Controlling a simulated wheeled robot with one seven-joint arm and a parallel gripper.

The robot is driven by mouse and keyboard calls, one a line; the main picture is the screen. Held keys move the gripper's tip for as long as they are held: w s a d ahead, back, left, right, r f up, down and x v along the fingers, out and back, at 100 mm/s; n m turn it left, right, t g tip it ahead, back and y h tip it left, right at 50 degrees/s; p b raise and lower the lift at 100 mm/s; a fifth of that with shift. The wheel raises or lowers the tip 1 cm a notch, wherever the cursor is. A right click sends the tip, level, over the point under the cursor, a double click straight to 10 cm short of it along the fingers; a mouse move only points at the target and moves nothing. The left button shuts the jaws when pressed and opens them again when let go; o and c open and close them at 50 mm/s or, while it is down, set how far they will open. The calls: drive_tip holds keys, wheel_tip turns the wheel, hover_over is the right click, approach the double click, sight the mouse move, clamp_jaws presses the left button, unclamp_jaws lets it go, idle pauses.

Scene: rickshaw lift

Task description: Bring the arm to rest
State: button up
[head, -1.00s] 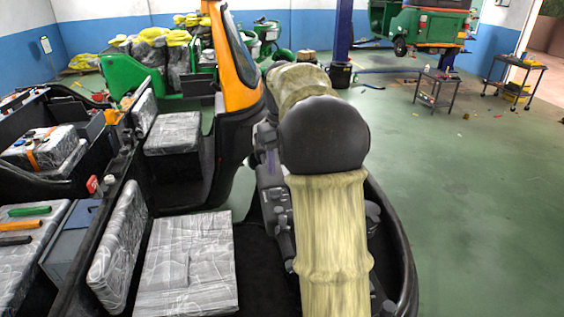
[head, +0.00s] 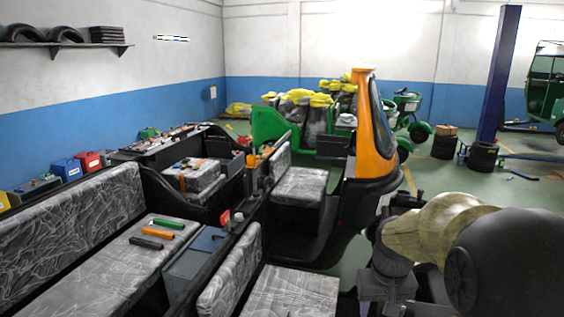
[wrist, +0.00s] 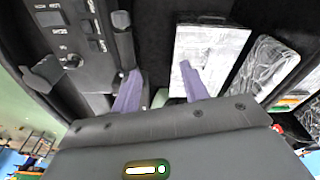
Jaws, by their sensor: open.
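My gripper (wrist: 160,88) shows in the wrist view with its two purple fingers apart and nothing between them. It hangs over the dark interior of a rickshaw, between a dark control panel (wrist: 85,40) and a grey-patterned seat (wrist: 212,52). Whether it touches anything below cannot be told. In the head view my arm fills the lower right, and the gripper itself is hidden or out of frame.
In the head view, wrapped seats (head: 300,188) and an orange-and-black rickshaw front (head: 372,135) stand left of my arm. Green, orange and black-handled tools (head: 158,234) lie on a long seat. A blue pillar (head: 498,75) rises at right.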

drive_tip(key=s+a+f, duration=0.2)
drive_tip(key=s+f, duration=0.1)
drive_tip(key=s, duration=0.2)
drive_tip(key=s+a+f+t, duration=0.1)
drive_tip(key=s+a+f, duration=0.2)
drive_tip(key=s, duration=0.3)
drive_tip(key=shift+a+f, duration=0.3)
drive_tip(key=shift+f, duration=0.05)
